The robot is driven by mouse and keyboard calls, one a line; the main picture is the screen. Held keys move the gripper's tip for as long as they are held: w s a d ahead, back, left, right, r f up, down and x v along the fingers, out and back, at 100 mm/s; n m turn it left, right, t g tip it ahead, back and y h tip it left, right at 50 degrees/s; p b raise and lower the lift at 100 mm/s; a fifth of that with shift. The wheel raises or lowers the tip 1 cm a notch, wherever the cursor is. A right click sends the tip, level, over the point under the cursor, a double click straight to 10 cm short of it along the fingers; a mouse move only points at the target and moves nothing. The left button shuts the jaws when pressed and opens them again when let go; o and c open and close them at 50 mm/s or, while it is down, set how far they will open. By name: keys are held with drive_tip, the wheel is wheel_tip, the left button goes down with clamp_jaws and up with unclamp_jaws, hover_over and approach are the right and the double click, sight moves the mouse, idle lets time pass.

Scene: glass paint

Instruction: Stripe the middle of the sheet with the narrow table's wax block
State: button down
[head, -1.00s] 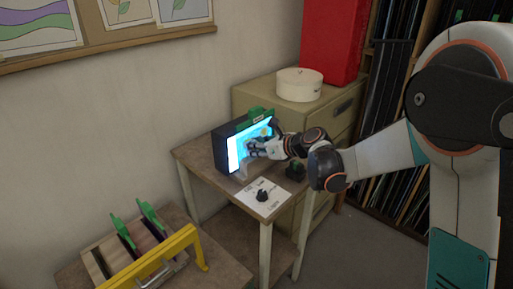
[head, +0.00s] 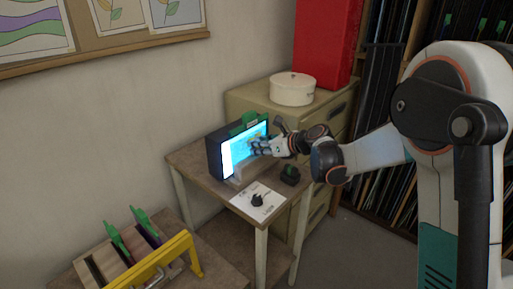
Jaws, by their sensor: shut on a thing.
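The sheet (head: 236,153) glows white to cyan on the front of a dark upright light box (head: 216,153), which stands on a small wooden table (head: 184,158). A green clip or handle (head: 246,121) sits at its top. My gripper (head: 254,149) is at the middle to right part of the sheet, fingers toward its face. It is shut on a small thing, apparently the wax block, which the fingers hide. I cannot tell whether it touches the sheet.
A cabinet (head: 240,105) with a round white box (head: 291,90) stands behind.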

drive_tip(key=shift+w+d, duration=0.45)
drive_tip(key=shift+w, duration=0.15)
drive_tip(key=shift+w+d, duration=0.4)
drive_tip(key=shift+w, duration=0.2)
drive_tip(key=shift+s+a, duration=0.8)
drive_tip(key=shift+s, duration=0.25)
drive_tip(key=shift+s+a, duration=0.85)
drive_tip(key=shift+s, duration=0.15)
drive_tip(key=shift+s+a, duration=0.8)
drive_tip(key=shift+s, duration=0.25)
drive_tip(key=shift+d, duration=0.1)
drive_tip(key=shift+s+d+r, duration=0.1)
drive_tip(key=shift+s+d, duration=0.8)
drive_tip(key=shift+d, duration=0.25)
drive_tip(key=shift+s+d+r, duration=0.1)
drive_tip(key=shift+s+d, duration=0.8)
drive_tip(key=shift+d, duration=0.25)
drive_tip(key=shift+s+d, duration=0.95)
drive_tip(key=shift+d, duration=0.25)
